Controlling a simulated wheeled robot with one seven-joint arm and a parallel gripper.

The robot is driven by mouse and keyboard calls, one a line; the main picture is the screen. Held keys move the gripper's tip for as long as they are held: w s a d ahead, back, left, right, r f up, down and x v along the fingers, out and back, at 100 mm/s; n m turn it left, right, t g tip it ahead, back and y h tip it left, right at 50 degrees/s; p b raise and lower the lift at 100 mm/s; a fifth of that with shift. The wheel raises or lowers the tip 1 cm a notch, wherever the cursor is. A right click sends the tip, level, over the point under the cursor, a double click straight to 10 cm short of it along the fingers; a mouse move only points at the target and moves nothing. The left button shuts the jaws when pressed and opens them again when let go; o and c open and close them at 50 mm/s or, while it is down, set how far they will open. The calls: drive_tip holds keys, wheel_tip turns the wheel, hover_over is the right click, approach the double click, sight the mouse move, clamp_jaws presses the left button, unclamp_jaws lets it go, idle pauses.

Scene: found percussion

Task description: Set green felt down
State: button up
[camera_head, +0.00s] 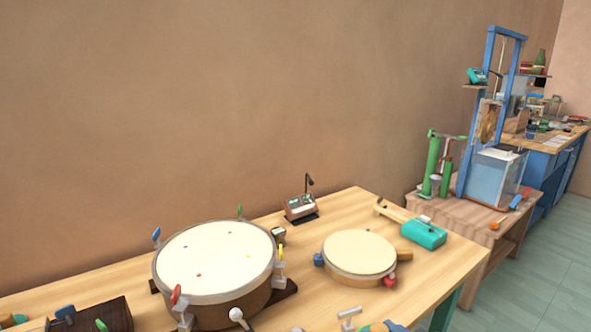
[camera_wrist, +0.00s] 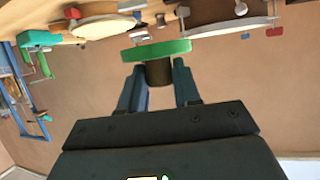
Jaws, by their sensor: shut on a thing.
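The green felt (camera_wrist: 157,50) is a flat green disc with a short dark brown cylinder (camera_wrist: 158,74) at its base. In the wrist view, my gripper (camera_wrist: 160,82) is shut with its two blue fingers on either side of the brown cylinder. The felt sits just beyond the fingertips, and the wrist view is upside down with the table along its top edge. My gripper and the green felt do not show in the head view. The gap between the felt and the table cannot be told.
A large drum (camera_head: 215,257) with coloured pegs and a smaller drum (camera_head: 359,252) stand on the wooden table (camera_head: 345,204). A teal block (camera_head: 424,234) lies at the right and a small metal box (camera_head: 301,206) at the back. Bare wood shows between them.

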drive_tip(key=s+d+f+m+h, duration=0.1)
drive_tip(key=d+f, duration=0.1)
drive_tip(key=f, duration=0.5)
drive_tip(key=d+f+m+h, duration=0.2)
drive_tip(key=d+f, duration=0.1)
drive_tip(key=f, duration=0.4)
drive_tip(key=s+d+f+m+t+h, duration=0.1)
drive_tip(key=d+f+h, duration=0.1)
drive_tip(key=f, duration=0.6)
drive_tip(key=shift+s+d, duration=0.3)
drive_tip(key=shift+d, duration=0.15)
drive_tip(key=shift+s, duration=0.1)
